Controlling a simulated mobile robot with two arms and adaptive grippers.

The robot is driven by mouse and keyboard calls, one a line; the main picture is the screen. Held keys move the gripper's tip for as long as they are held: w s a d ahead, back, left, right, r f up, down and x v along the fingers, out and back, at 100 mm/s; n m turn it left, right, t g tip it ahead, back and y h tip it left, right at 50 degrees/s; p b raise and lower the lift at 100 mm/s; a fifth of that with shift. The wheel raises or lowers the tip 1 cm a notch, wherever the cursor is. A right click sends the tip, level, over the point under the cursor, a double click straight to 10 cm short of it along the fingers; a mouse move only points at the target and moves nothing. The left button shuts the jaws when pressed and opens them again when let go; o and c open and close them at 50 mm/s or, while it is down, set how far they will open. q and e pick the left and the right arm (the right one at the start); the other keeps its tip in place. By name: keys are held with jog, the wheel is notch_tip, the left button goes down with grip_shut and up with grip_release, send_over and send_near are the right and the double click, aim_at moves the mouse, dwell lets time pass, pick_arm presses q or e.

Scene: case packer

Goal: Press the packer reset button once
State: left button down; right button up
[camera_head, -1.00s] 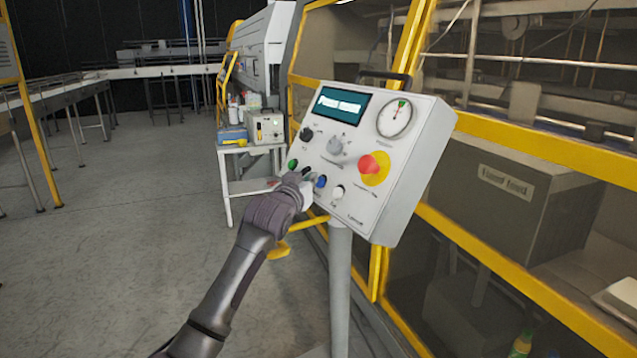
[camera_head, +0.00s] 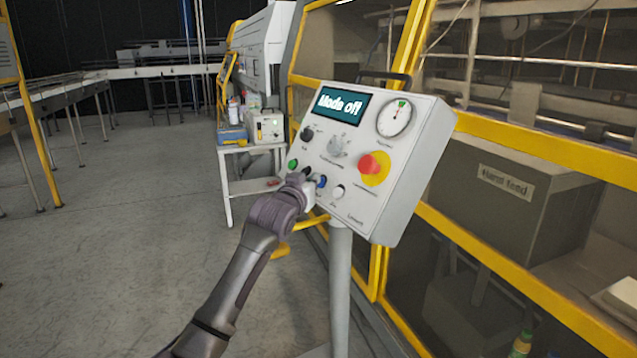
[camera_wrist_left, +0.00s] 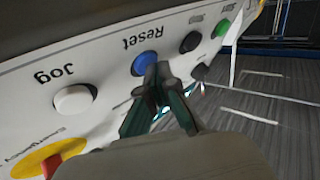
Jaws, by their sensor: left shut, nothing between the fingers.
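The control panel (camera_head: 362,215) stands on a grey post, with its screen (camera_head: 341,104) reading "Mode off". The blue reset button (camera_head: 321,181) is in the lower row of the panel, between a black button and the white jog button (camera_head: 339,192). In the left wrist view the blue button (camera_wrist_left: 146,63) sits under the label "Reset", which appears upside down. My left gripper (camera_head: 309,177) is shut and empty at the panel face. Its fingertips (camera_wrist_left: 158,70) overlap the blue button's edge in the wrist view; I cannot tell whether they touch it. My right gripper is not in view.
A red emergency knob (camera_head: 372,164) on a yellow disc, a green button (camera_head: 292,164) and a gauge (camera_head: 395,119) are on the same panel. Yellow machine framing (camera_head: 475,248) stands behind it. A small cart (camera_head: 238,188) stands at the back left. The floor at left is clear.

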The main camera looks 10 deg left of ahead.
pick_arm(q)
jog(key=shift+s+a+r+p, duration=0.35)
jog(key=shift+s+a+p, duration=0.15)
jog(key=shift+p, duration=0.2)
jog(key=s+a+r+p, duration=0.1)
jog(key=p, duration=0.1)
jog(key=s+a+r+p, duration=0.1)
jog(key=s+a, duration=0.1)
jog(key=shift+r+p, duration=0.25)
jog(key=shift+p, duration=0.15)
dwell(0.5)
